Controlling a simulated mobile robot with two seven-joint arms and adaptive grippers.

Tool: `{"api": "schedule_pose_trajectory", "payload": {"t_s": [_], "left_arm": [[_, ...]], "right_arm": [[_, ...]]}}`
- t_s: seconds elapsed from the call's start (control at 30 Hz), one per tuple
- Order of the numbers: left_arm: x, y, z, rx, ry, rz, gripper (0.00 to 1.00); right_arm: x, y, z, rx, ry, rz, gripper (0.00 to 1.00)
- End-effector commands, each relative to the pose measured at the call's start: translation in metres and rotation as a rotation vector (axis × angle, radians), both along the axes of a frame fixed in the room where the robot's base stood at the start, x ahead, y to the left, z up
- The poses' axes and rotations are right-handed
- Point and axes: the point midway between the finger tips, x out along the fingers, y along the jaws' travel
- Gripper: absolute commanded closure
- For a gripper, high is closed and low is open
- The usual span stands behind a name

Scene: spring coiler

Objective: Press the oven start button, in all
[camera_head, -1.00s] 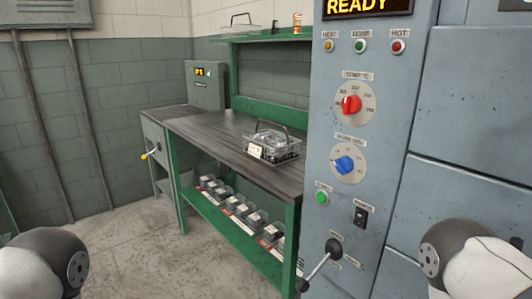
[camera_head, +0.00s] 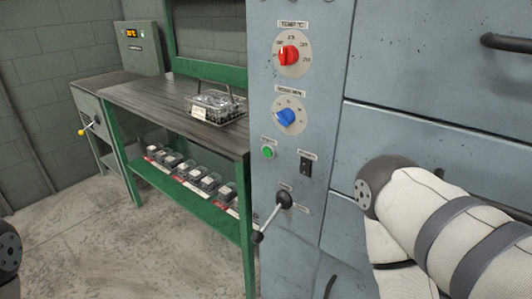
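The oven panel (camera_head: 270,172) is a grey-blue upright front in the middle of the view. A small green button (camera_head: 268,152) sits on it, below the blue dial (camera_head: 286,117) and the red dial (camera_head: 289,56); I take it for the start button, though its label is too small to read. A black rocker switch (camera_head: 306,167) is to its right. A lever with a black knob (camera_head: 283,200) is below. My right arm reaches in from the right, in front of the oven; its gripper is out of view. Only a bit of my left arm shows at the left edge; its gripper is out of view.
A green-framed workbench (camera_head: 180,108) stands left of the oven, with a clear basket of parts (camera_head: 216,106) on top. Several small boxes (camera_head: 188,170) line its lower shelf. A grey cabinet with a display (camera_head: 136,48) is behind. The floor in front is open.

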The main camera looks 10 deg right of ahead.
Motion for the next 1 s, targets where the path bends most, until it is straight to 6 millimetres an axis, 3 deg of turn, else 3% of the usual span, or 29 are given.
{"api": "schedule_pose_trajectory", "payload": {"t_s": [0.03, 0.1, 0.13, 1.0], "left_arm": [[0.0001, 0.0, 0.0, 0.0, 0.0, 0.0, 0.5], [0.0001, 0.0, 0.0, 0.0, 0.0, 0.0, 0.5], [0.0001, 0.0, 0.0, 0.0, 0.0, 0.0, 0.5], [0.0001, 0.0, 0.0, 0.0, 0.0, 0.0, 0.5]], "right_arm": [[0.0, 0.0, 0.0, 0.0, 0.0, 0.0, 0.83], [0.0, 0.0, 0.0, 0.0, 0.0, 0.0, 0.99], [0.0, 0.0, 0.0, 0.0, 0.0, 0.0, 1.0], [0.0, 0.0, 0.0, 0.0, 0.0, 0.0, 1.0]]}}
